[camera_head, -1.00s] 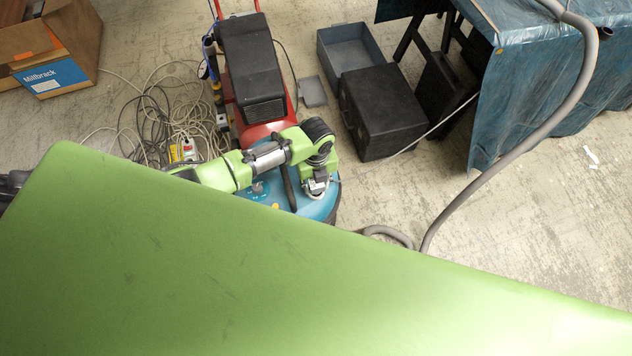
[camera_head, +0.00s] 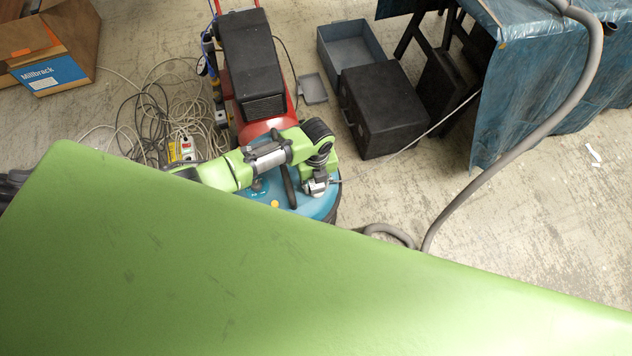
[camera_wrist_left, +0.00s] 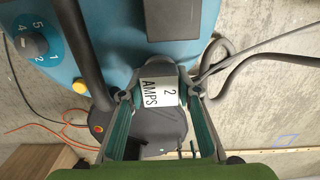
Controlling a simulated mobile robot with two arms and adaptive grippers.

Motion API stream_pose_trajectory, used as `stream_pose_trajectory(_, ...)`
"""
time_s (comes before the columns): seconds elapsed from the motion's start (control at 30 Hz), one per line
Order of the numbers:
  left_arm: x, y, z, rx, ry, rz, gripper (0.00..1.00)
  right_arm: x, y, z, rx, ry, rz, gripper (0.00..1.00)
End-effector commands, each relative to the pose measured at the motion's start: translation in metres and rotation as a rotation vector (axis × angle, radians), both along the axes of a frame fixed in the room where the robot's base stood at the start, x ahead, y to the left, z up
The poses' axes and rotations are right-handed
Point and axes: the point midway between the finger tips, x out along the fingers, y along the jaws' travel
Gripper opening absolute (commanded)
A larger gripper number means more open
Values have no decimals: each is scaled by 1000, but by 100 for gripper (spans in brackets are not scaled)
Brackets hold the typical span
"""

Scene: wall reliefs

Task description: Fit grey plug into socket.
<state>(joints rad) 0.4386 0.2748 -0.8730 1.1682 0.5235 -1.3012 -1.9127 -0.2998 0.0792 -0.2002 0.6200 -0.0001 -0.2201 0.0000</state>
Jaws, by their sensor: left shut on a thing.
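In the left wrist view my left gripper (camera_wrist_left: 158,96) has its two teal fingers closed on a block with a white label reading "2 AMPS" (camera_wrist_left: 160,92). It looks like the plug; its grey body is mostly hidden by the label and fingers. A grey cord shows at its right. In the head view the left gripper (camera_head: 318,187) hangs over the edge of a blue round machine (camera_head: 318,207), and the plug is too small to make out. My right gripper is not in view.
The blue machine has a numbered dial (camera_wrist_left: 32,45), a yellow button (camera_wrist_left: 79,88) and a dark handle (camera_wrist_left: 84,60). A black case (camera_head: 385,110), a grey tray (camera_head: 352,62) and tangled cables (camera_head: 150,125) lie behind. A grey hose (camera_head: 505,165) crosses the right floor.

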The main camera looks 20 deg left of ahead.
Motion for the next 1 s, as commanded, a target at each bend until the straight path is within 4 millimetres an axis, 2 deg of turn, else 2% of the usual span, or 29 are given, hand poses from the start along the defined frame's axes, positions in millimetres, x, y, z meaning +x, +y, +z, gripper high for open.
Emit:
stream_pose_trajectory(0.1, 0, 0, -5, 0, 0, 0, 9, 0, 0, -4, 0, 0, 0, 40)
stream_pose_trajectory(0.13, 0, 0, -4, -1, -1, 0, 33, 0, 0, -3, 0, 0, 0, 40)
stream_pose_trajectory(0.2, 0, 0, -3, 0, 0, 0, 50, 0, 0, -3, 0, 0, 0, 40)
stream_pose_trajectory(0.53, 0, 0, -3, 0, 0, 0, 50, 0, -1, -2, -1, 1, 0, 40)
stream_pose_trajectory(0.67, 1, 0, 4, 0, -1, 0, 50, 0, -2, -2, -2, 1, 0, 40)
stream_pose_trajectory(0.83, 1, 0, 28, -1, -4, -2, 50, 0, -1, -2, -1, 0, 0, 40)
stream_pose_trajectory(1.0, 1, 1, 63, 0, -5, -2, 50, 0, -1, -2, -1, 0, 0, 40)
